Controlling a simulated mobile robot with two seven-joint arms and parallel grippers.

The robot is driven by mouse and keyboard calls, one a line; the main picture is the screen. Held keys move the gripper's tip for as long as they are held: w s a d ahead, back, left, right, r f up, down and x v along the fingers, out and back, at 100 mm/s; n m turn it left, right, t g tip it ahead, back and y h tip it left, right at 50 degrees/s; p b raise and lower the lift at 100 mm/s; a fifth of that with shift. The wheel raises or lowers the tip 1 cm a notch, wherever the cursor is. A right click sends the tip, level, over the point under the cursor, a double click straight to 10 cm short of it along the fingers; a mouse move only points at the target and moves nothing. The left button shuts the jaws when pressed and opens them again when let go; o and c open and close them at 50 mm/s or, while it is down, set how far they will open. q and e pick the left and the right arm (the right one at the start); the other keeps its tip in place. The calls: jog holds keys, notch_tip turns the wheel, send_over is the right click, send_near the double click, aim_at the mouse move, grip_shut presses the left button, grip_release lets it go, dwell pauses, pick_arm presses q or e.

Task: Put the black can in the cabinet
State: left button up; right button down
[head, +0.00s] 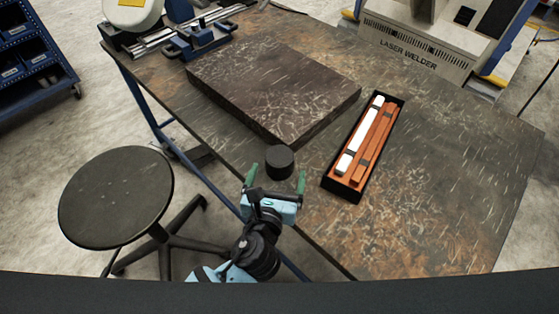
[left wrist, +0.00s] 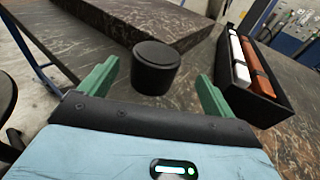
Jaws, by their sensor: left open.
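The black can (head: 280,162) stands upright on the worn table near its front left edge, just in front of the thick dark slab. In the left wrist view the can (left wrist: 155,68) is ahead of and between the two green fingers. My left gripper (head: 275,178) is open, with its fingertips close to the near side of the can; I cannot tell whether either finger touches it. The left gripper also shows in the left wrist view (left wrist: 158,88). My right gripper is not in view. I cannot make out a cabinet for certain in either view.
A thick dark slab (head: 270,85) lies behind the can. A black tray (head: 326,183) holding white and orange bars is to its right. A round stool (head: 115,198) stands left of the table (head: 420,220). A laser welder (head: 420,48) and a blue rack (head: 30,50) stand farther back.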

aim_at(278, 161)
pick_arm(q)
jog(key=x, duration=0.4)
jog(key=shift+w+a+f, duration=0.2)
jog(key=shift+w, duration=0.1)
jog(key=c, duration=1.3)
jog(key=shift+r, duration=0.1)
jog(key=shift+c, duration=0.2)
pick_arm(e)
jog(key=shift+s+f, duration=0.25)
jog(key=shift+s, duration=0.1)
